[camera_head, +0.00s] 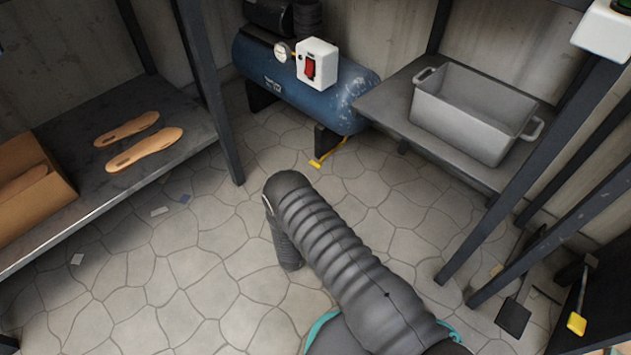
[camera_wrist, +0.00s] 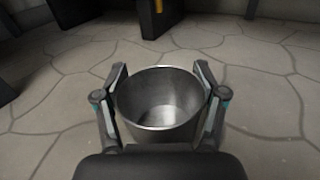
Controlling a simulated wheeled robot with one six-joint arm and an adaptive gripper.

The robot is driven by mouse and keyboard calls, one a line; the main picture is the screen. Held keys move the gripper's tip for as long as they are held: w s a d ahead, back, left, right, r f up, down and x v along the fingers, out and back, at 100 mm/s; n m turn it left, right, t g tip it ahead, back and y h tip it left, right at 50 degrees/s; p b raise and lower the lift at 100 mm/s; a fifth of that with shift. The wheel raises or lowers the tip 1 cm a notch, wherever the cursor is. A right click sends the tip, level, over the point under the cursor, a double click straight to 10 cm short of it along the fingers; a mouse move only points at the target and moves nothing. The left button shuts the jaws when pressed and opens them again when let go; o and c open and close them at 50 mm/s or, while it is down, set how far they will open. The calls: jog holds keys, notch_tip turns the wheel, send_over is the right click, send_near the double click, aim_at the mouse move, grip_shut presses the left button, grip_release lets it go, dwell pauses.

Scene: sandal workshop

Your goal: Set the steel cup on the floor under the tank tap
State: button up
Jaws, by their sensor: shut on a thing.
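The steel cup (camera_wrist: 160,128) shows in the wrist view, upright and empty, with its round rim facing up. My gripper (camera_wrist: 161,85) has one finger on each side of the cup and is shut on it. Stone floor shows around the cup; I cannot tell whether its base touches the floor. In the head view my dark ribbed arm hides the cup and the gripper. The blue tank (camera_head: 300,85) stands by the back wall, with a gauge and a white switch box. A yellow tap lever (camera_head: 328,153) shows low at the tank's underside.
A shelf (camera_head: 90,125) with insoles (camera_head: 145,148) and a cardboard box (camera_head: 30,185) stands at left. A grey crate (camera_head: 470,115) sits on a low shelf at right, near dark posts. A shovel-like tool (camera_head: 514,315) is at lower right. The paved floor between is mostly clear.

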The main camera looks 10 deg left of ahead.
jog(key=w, duration=0.4)
jog(key=w+d+b, duration=0.1)
jog(key=w, duration=0.4)
jog(key=w+d, duration=0.1)
jog(key=w, duration=0.4)
jog(key=shift+w+d+b, duration=0.15)
jog(key=shift+b, duration=0.25)
jog(key=shift+w+d+f+b, duration=0.1)
jog(key=shift+w+f+b, duration=0.15)
jog(key=shift+w, duration=0.4)
jog(key=shift+w+d+f+b, duration=0.15)
jog(key=shift+w+f, duration=0.1)
jog(key=shift+w, duration=0.35)
jog(key=shift+a+f, duration=0.1)
jog(key=shift+f, duration=0.1)
jog(key=o, duration=1.2)
jog(key=shift+f, duration=0.1)
jog(key=shift+o, duration=0.2)
jog(key=s, duration=0.4)
jog(key=s+a+p, duration=0.1)
jog(key=s, duration=0.3)
jog(key=s+p, duration=0.1)
jog(key=s, duration=0.3)
jog(key=shift+a, duration=0.4)
